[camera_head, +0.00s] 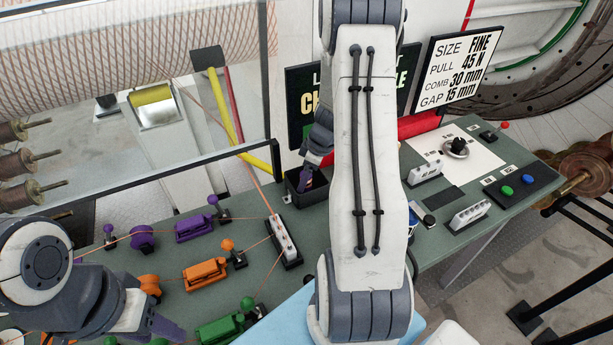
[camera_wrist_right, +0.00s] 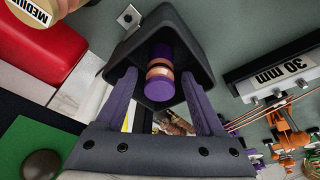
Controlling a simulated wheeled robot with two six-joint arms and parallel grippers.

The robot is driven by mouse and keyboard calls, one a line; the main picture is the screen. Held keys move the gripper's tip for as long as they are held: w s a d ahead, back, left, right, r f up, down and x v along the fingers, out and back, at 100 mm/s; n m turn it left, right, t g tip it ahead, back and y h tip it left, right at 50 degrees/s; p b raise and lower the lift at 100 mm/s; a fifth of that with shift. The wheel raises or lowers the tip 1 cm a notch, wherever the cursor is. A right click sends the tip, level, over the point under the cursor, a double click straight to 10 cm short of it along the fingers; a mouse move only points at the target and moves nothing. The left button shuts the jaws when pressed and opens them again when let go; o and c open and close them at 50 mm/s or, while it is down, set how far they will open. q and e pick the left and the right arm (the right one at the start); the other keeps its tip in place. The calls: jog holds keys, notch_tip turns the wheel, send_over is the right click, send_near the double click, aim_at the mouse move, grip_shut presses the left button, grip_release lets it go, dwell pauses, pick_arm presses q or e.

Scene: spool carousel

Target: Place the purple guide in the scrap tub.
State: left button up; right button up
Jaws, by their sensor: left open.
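A purple cylinder with copper-coloured bands, which looks like the purple guide (camera_wrist_right: 160,92), is inside the black scrap tub (camera_wrist_right: 193,58). The tub (camera_head: 292,199) stands at the table's back edge in the head view, partly behind my right arm. My right gripper (camera_wrist_right: 158,78) reaches over the tub with its fingers either side of the cylinder. The fingers are spread, with gaps to the cylinder, so it looks open. In the head view my right gripper (camera_head: 318,160) is mostly hidden. My left gripper (camera_head: 150,326) is open at the lower left, partly cut off.
Purple (camera_head: 195,226), orange (camera_head: 205,272) and green (camera_head: 218,328) units with threads fill the table's left part. A white comb block (camera_head: 283,238) stands right of them. A red block (camera_wrist_right: 40,45) is left of the tub in the wrist view. A control panel (camera_head: 458,160) is at right.

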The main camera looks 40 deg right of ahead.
jog(key=shift+r, duration=0.1)
jog(key=shift+r+p, duration=0.25)
jog(key=shift+p, duration=0.2)
jog(key=b+v, duration=0.2)
jog(key=v, duration=1)
jog(key=s+a+r+g, duration=0.1)
jog(key=a, duration=1.1)
jog(key=s+a+r+g, duration=0.1)
jog(key=a+r, duration=0.1)
jog(key=a, duration=0.9)
jog(key=s+a+n, duration=0.1)
jog(key=s+a, duration=1.1)
jog(key=s, duration=0.4)
jog(key=shift+s+a+g+h, duration=0.3)
jog(key=shift+f, duration=0.15)
